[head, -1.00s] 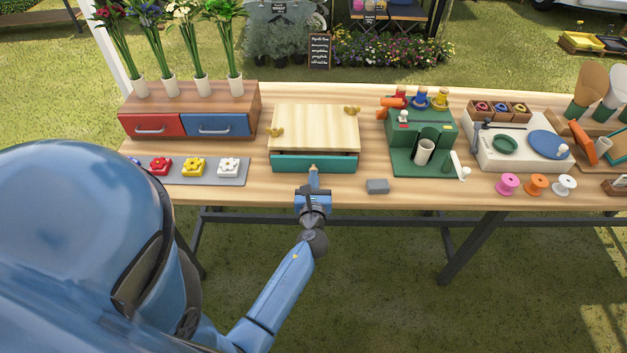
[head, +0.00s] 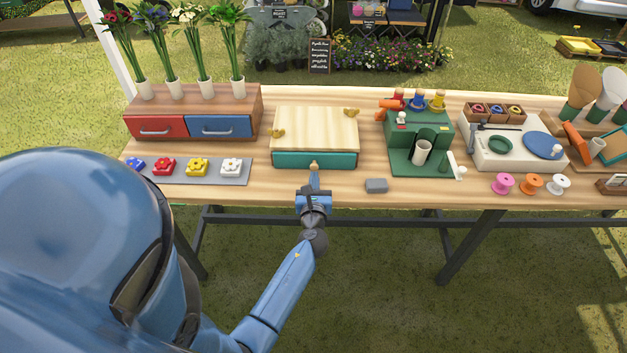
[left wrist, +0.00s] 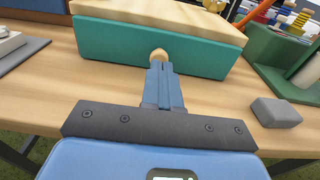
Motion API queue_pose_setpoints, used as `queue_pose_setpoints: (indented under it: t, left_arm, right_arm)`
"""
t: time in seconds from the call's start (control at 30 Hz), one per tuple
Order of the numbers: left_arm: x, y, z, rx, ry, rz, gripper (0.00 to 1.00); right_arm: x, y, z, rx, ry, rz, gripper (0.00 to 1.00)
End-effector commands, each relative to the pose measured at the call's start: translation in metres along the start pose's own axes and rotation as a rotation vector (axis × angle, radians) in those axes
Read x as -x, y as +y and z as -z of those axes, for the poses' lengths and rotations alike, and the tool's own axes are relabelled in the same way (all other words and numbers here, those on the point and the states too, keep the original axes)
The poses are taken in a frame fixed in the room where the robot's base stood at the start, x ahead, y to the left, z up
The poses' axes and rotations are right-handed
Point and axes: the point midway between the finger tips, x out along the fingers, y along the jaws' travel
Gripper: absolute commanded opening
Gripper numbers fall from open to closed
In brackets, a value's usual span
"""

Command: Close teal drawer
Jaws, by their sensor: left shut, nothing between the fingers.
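The teal drawer (head: 330,160) sits under a pale wooden top (head: 315,128) with two brass wing nuts, in the middle of the table. In the head view its front lies close under the top, with no open gap visible. My left gripper (head: 314,180) is shut and empty in front of the drawer. In the left wrist view its fingertips (left wrist: 159,68) are at the drawer's round wooden knob (left wrist: 159,55), in front of the teal face (left wrist: 110,45). I cannot tell whether they touch the knob. My right gripper is not in view.
A grey block (head: 376,185) lies to the right of my left gripper. A green stand (head: 415,150) is right of the drawer. A grey mat (head: 215,178) with colored flower pieces and a red-and-blue drawer box (head: 190,110) are to the left. Thread spools (head: 531,184) stand at the front right.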

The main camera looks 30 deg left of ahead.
Motion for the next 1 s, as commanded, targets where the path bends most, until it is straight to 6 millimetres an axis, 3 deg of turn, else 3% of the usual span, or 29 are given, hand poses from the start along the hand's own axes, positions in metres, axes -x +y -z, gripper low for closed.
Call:
queue_pose_setpoints:
  t: [0.2,0.47,0.73,1.0]
  left_arm:
    - [0.033,0.000,-0.003,-0.002,-0.005,0.001,0.00]
    - [0.056,-0.001,0.004,-0.003,0.006,0.003,0.00]
    - [0.101,-0.001,0.000,-0.002,0.000,0.004,0.00]
    - [0.113,0.000,0.001,-0.003,0.002,0.001,0.00]
  right_arm:
    - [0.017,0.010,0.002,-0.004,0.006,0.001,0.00]
    - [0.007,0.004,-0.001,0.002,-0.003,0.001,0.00]
    - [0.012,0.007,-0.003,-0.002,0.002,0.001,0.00]
    - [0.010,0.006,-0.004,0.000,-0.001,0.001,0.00]
